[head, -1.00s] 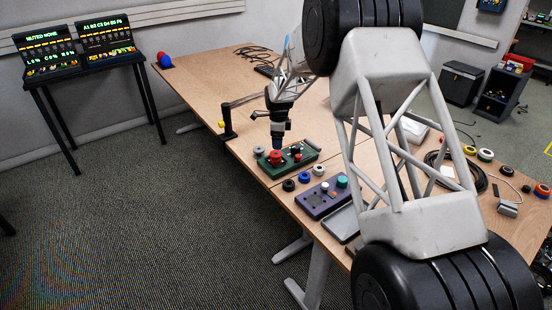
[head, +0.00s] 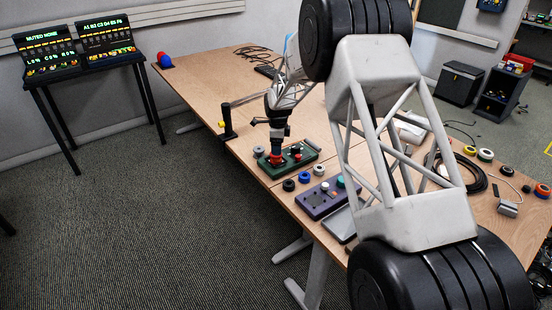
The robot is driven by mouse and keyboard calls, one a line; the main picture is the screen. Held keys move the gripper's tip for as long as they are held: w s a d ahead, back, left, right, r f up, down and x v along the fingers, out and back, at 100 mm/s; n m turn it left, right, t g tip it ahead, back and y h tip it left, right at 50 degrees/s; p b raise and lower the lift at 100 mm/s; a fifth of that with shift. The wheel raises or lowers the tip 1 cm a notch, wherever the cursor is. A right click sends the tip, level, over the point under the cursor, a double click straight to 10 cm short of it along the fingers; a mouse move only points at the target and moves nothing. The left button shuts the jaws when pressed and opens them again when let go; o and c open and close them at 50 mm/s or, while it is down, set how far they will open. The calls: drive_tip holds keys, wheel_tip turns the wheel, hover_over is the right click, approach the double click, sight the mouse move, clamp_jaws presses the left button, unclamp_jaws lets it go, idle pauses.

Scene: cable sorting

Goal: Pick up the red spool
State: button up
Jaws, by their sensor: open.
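The red spool (head: 276,160) sits at the left end of a green box with knobs (head: 300,167) on the wooden table. My gripper (head: 277,154) points straight down over the red spool, with its fingertips at the spool's height or just above it. It is open. The gripper hides the spool's upper part, and the fingers are too small to tell whether they touch it.
A grey spool (head: 259,151) stands left of the green box. Black (head: 289,185), blue (head: 304,177) and white (head: 318,169) spools lie in front of it. A purple box with knobs (head: 327,198) is to the right. A black post (head: 227,122) stands behind left.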

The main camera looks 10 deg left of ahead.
drive_tip(key=shift+f, duration=2.6)
drive_tip(key=c, duration=1.1)
drive_tip(key=shift+r, duration=0.2)
drive_tip(key=shift+r, duration=0.55)
wheel_tip(320, 180, up, 2)
drive_tip(key=shift+a, duration=0.1)
drive_tip(key=s+d, duration=0.2)
drive_tip(key=s, duration=0.3)
drive_tip(key=s+d+r, duration=0.1)
drive_tip(key=s, duration=0.4)
drive_tip(key=s+d, duration=0.2)
drive_tip(key=s, duration=0.3)
drive_tip(key=shift+d+r, duration=0.3)
drive_tip(key=shift+d, duration=0.05)
